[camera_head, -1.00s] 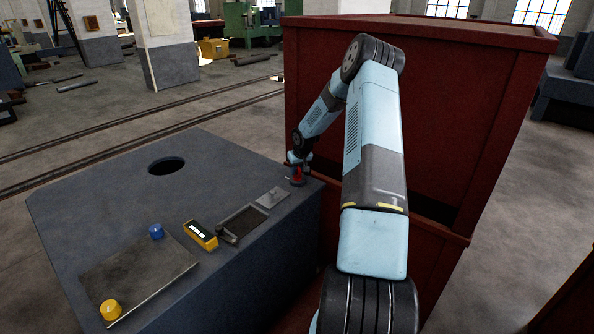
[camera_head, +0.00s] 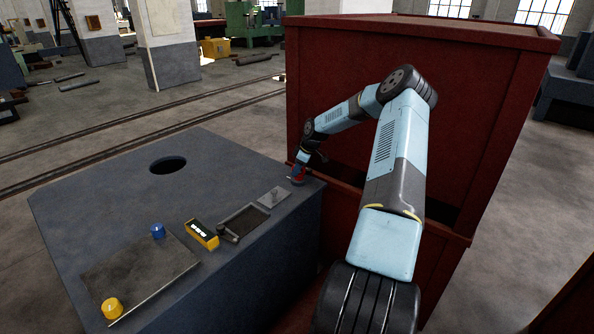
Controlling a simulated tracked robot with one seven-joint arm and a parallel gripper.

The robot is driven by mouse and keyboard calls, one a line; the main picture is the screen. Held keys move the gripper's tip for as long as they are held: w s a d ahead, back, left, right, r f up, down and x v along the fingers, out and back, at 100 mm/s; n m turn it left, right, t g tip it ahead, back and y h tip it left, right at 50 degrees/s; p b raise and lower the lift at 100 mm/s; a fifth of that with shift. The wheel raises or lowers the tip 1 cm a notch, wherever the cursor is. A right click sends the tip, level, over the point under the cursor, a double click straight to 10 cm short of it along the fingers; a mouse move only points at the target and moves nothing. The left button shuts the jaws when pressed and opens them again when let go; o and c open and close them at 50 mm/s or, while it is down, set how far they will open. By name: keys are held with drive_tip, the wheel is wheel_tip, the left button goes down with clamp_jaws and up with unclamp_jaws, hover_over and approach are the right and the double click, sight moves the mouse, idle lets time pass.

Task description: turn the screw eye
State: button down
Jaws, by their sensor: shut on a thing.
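My gripper (camera_head: 298,174) is at the far right corner of the dark grey bench block (camera_head: 110,185). It reaches down there from the right. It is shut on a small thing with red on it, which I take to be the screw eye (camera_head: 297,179). The thing is very small in this view and mostly covered by the gripper, so its ring and its turn angle cannot be made out.
On the block are a flat plate (camera_head: 140,275) with a blue knob (camera_head: 158,231) and a yellow knob (camera_head: 112,308), a yellow box (camera_head: 201,234), a dark tray (camera_head: 245,222) and a small grey plate (camera_head: 274,197). A round hole (camera_head: 168,165) opens behind. A tall red cabinet (camera_head: 410,110) stands close behind my arm.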

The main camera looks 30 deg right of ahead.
drive_tip(key=shift+n+g+y, duration=0.3)
drive_tip(key=shift+n, duration=0.8)
drive_tip(key=c, duration=1.1)
unclamp_jaws()
drive_tip(key=v, duration=1.3)
drive_tip(key=shift+d+r, duration=0.1)
drive_tip(key=shift+r, duration=0.25)
